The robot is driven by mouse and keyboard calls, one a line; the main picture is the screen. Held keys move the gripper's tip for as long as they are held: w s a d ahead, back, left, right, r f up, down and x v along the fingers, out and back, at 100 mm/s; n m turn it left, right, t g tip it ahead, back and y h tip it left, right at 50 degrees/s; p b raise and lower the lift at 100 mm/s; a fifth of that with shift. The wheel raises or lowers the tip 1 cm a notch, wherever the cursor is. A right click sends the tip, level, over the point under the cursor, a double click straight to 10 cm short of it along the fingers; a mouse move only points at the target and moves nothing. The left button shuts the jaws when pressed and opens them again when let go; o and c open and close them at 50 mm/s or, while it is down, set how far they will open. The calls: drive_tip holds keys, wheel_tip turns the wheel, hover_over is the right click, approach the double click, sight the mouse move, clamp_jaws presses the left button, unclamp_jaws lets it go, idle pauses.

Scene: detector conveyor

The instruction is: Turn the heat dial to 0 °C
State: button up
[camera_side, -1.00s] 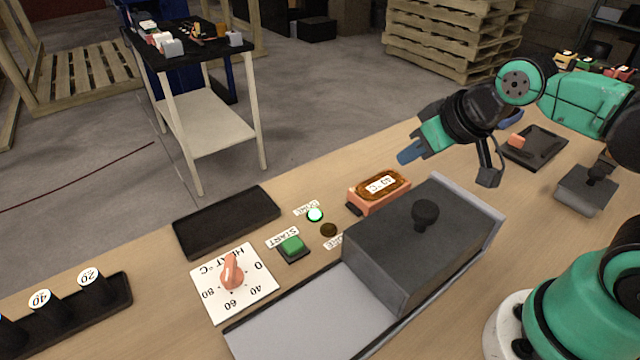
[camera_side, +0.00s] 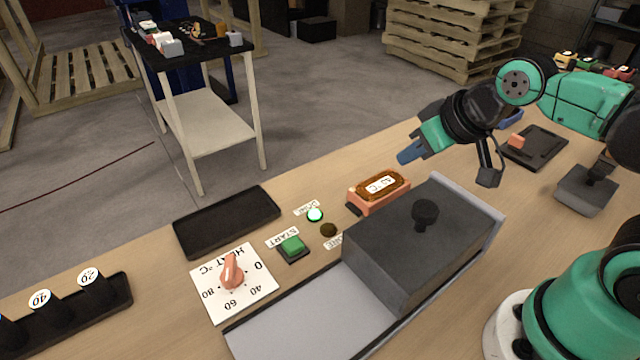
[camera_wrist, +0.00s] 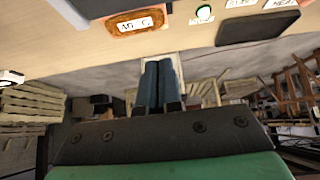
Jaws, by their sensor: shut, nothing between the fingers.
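The heat dial is a pink knob (camera_side: 232,272) on a white plate (camera_side: 262,281) marked HEAT °C, with 0, 40, 60 and 80 around it. The plate lies on the bench at lower left centre in the side view. I cannot tell surely which mark the knob points at. My gripper (camera_side: 406,155) is up over the far side of the bench, well to the right of the dial and apart from it. Its blue fingers also show in the wrist view (camera_wrist: 159,83), shut and empty. The knob is not visible in the wrist view.
A green START button (camera_side: 292,246), a lit green lamp (camera_side: 315,214) and a pink-and-amber temperature display (camera_side: 380,190) stand near the dial. A large grey box with a black knob (camera_side: 400,250) is to the right. A black tray (camera_side: 226,222) lies behind the plate.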

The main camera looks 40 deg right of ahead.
drive_tip(key=o, duration=0.7)
drive_tip(key=shift+m+g+y, duration=0.4)
drive_tip(key=shift+m+g, duration=0.1)
drive_tip(key=shift+g, duration=0.2)
drive_tip(key=w+a, duration=0.1)
drive_tip(key=w+a+r, duration=0.1)
drive_tip(key=w+a, duration=0.1)
drive_tip(key=a, duration=0.1)
drive_tip(key=shift+r, duration=0.3)
drive_tip(key=m+g, duration=0.5)
drive_tip(key=g, duration=0.1)
hover_over(228, 266)
drive_tip(key=shift+h, duration=0.3)
drive_tip(key=f, duration=0.7)
drive_tip(key=shift+d+f, duration=0.15)
drive_tip(key=shift+d, duration=0.05)
drive_tip(key=shift+a+f, duration=0.2)
drive_tip(key=shift+f, duration=2.8)
drive_tip(key=shift+c, duration=0.4)
